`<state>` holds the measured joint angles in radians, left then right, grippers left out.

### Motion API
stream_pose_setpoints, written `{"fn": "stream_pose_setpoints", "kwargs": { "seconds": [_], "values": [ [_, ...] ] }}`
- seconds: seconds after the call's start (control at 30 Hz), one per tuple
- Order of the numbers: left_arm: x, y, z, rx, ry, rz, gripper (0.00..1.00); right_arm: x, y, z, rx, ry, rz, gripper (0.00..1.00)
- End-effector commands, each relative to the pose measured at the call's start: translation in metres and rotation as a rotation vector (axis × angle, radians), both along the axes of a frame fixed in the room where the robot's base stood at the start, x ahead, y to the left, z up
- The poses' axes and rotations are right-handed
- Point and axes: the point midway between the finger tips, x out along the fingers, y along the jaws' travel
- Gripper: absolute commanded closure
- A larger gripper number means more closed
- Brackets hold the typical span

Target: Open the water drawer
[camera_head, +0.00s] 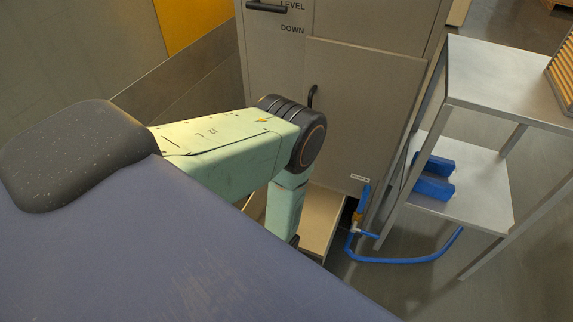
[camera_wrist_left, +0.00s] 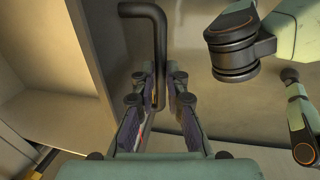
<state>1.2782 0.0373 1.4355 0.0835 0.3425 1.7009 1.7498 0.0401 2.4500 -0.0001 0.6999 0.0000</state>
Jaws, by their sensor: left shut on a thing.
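My left gripper (camera_wrist_left: 160,95) is shut on a black bent handle (camera_wrist_left: 150,20) in the left wrist view; the bar runs down between the two fingers. The handle stands in front of a beige panel (camera_wrist_left: 105,25). In the head view my left arm reaches down in front of the grey cabinet (camera_head: 270,60), and its gripper is mostly hidden; only a dark bit shows at its lower end. A pale box-like part (camera_head: 322,212) shows beside the wrist, below a large grey panel (camera_head: 365,110). I cannot tell for sure whether it is the water drawer. My right gripper is not identifiable.
A metal shelf unit (camera_head: 500,75) stands at the right, with blue blocks (camera_head: 435,178) on its lower shelf. A blue hose (camera_head: 400,261) with a valve lies near its foot. The cabinet bears the words LEVEL and DOWN. Bare floor (camera_head: 420,300) shows at lower right.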

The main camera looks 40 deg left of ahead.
Motion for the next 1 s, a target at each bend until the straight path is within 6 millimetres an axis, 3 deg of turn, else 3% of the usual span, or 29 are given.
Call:
{"fn": "stream_pose_setpoints", "kwargs": {
  "seconds": [0.57, 0.6, 0.8, 0.87, 1.0],
  "values": [
    [0.0017, 0.0008, -0.0005, 0.0, 0.002, 0.0, 1.0, 0.0001, 0.0, -0.0003, 0.0, 0.0, 0.0, 1.0],
    [0.0015, 0.0009, -0.0004, 0.0, 0.002, 0.0, 0.87, 0.0001, 0.0, -0.0003, 0.0, 0.0, 0.0, 1.0],
    [0.0004, 0.0005, -0.0004, 0.0, 0.002, 0.0, 0.7, 0.0001, 0.0, -0.0003, 0.0, 0.0, 0.0, 1.0],
    [-0.0001, 0.0003, -0.0004, 0.0, 0.002, 0.0, 0.64, 0.0001, 0.0, -0.0003, 0.0, 0.0, 0.0, 1.0],
    [-0.0009, 0.0001, -0.0005, 0.0, 0.003, 0.0, 0.64, 0.0001, 0.0, -0.0003, 0.0, 0.0, 0.0, 1.0]
  ]
}}
